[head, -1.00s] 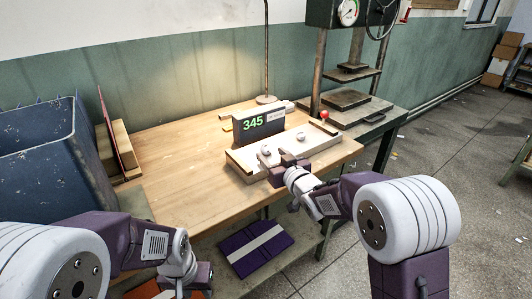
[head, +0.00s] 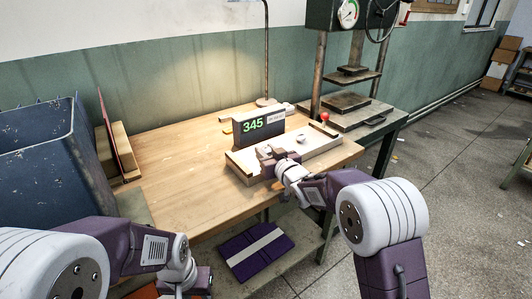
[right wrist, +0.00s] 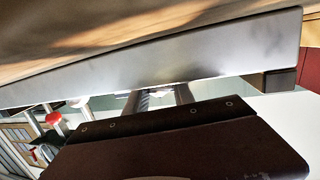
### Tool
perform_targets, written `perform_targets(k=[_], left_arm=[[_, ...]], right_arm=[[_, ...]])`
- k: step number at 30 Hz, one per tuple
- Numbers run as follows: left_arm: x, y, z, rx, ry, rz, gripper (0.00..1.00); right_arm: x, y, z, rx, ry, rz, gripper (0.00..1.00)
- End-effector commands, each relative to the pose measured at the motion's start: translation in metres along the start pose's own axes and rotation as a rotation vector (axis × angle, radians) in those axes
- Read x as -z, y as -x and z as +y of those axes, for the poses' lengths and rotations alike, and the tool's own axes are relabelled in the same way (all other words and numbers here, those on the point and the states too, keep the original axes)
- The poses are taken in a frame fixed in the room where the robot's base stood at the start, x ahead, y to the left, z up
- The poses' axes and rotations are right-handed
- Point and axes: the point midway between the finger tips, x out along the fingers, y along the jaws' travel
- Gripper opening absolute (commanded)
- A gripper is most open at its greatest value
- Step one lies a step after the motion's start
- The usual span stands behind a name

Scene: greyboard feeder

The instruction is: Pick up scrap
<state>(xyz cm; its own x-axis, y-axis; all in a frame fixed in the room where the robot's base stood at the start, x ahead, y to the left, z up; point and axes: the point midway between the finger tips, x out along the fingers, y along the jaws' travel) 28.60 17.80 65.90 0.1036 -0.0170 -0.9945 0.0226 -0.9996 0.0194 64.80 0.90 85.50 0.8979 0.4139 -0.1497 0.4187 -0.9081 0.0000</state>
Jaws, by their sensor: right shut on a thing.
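My right gripper (head: 272,153) is over the pale tray (head: 318,151) on the wooden table, at its left part. It is shut on a scrap, of which a small pale bit (right wrist: 160,93) shows between the fingers in the right wrist view; the fingers hide most of it in the head view. A second white crumpled scrap (head: 301,137) lies on the tray, to the right of the gripper. My left gripper (head: 196,281) hangs low in front of the table, and its fingers cannot be made out.
A blue bin (head: 40,150) is at the left. A press with a red knob (head: 324,116) stands at the right. The table's left middle is clear.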

Motion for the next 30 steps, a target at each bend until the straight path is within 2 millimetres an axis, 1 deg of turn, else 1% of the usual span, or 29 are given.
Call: perform_targets(k=[7, 10, 14, 17, 20, 27, 30], left_arm=[[0.0, 0.0, 0.0, 0.0, 0.0, 0.0, 0.36], [0.0, 0.003, 0.0, 0.0, 0.0, 0.0, 0.36], [0.001, 0.012, 0.0, 0.0, 0.0, 0.0, 0.36], [0.002, 0.022, 0.0, 0.0, 0.0, 0.0, 0.36], [0.003, 0.029, 0.001, 0.0, 0.0, 0.0, 0.36], [0.006, 0.055, 0.001, 0.0, 0.0, 0.0, 0.36], [0.007, 0.063, 0.001, 0.0, 0.0, 0.0, 0.36]], right_arm=[[0.001, 0.0, 0.0, 0.0, 0.0, 0.0, 0.0], [0.006, 0.001, 0.0, 0.0, 0.0, 0.001, 0.0], [0.024, 0.004, 0.0, 0.0, 0.002, 0.004, 0.0], [0.044, 0.007, 0.0, 0.0, 0.0, 0.004, 0.0], [0.055, 0.019, 0.016, -0.005, 0.001, 0.002, 0.0], [0.083, 0.058, 0.061, -0.005, 0.001, 0.001, 0.0], [0.091, 0.07, 0.076, -0.005, 0.001, 0.0, 0.0]])
